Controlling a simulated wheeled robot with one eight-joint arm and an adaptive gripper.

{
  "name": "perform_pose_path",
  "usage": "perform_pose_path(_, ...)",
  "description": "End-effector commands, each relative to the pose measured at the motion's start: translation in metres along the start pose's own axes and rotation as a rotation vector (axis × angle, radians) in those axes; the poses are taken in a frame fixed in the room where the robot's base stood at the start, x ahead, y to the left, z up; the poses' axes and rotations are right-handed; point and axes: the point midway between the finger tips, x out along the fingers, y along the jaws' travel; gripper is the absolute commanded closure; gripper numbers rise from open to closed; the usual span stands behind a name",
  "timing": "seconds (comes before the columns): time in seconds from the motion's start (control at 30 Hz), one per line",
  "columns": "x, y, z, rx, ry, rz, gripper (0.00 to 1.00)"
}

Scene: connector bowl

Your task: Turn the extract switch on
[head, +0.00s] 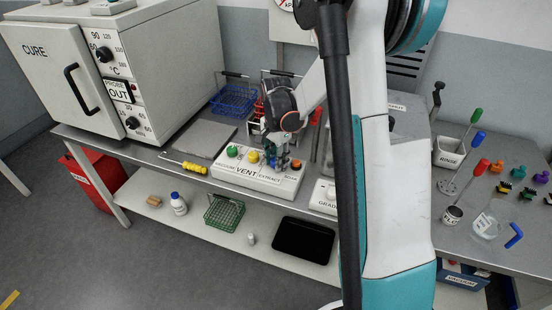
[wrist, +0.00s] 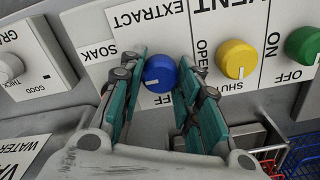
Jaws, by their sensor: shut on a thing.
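The white control panel (head: 258,178), labelled VACUUM, VENT and EXTRACT, sits on the bench in the head view. The extract switch is a blue knob (wrist: 159,72) beneath the EXTRACT label in the wrist view. Its white pointer mark is on the side toward my wrist, slightly left. My gripper (wrist: 160,90) is shut on the knob, with one teal finger on each side. In the head view my gripper (head: 273,158) is over the panel and mostly covers the blue knob.
A yellow knob (wrist: 237,59) and a green knob (wrist: 304,45) are close beside my right finger. A GRADE panel (wrist: 22,65) stands on the other side. In the head view, wire baskets (head: 233,101) are behind and a yellow screwdriver (head: 183,164) lies left of the panel.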

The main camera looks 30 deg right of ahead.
Motion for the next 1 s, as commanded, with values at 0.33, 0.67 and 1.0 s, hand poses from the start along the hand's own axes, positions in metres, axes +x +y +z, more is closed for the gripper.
perform_pose_path(0.33,0.0000,-0.0003,0.0001,0.012,0.000,-0.001,0.93)
perform_pose_path(0.67,0.0000,-0.0002,0.0001,0.011,0.000,0.000,0.49)
perform_pose_path(1.0,-0.0069,-0.0001,0.0000,0.011,0.000,0.000,0.49)
